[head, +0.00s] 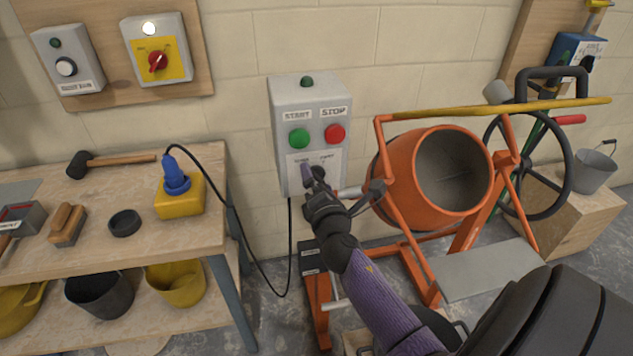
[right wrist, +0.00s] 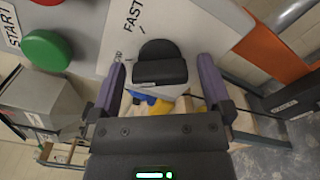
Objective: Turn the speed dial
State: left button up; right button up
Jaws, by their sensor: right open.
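The grey control box (head: 310,95) on the wall has a green START button, a red STOP button and a white plate below. The black speed dial (right wrist: 160,62) shows in the right wrist view beside the FAST label (right wrist: 133,15), with a raised bar across it. My right gripper (head: 315,174) is at this plate and hides the dial in the head view. In the right wrist view its purple fingers (right wrist: 163,80) are open, one on each side of the dial, with gaps visible. My left gripper is not in view.
An orange mixer drum (head: 400,165) on its frame stands right of the box. A workbench (head: 110,190) with a mallet, tools and a blue plug on a yellow block is at left. A black cable (head: 245,235) hangs between bench and box.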

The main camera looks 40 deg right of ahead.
jog(key=shift+w+d, duration=0.1)
jog(key=shift+w, duration=0.05)
jog(key=c, duration=1.2)
jog(key=m, duration=0.3)
jog(key=shift+f, duration=0.1)
jog(key=m, duration=0.3)
jog(key=shift+m, duration=0.4)
jog(key=m, duration=0.3)
jog(key=shift+m, duration=2)
jog(key=shift+p, duration=0.3)
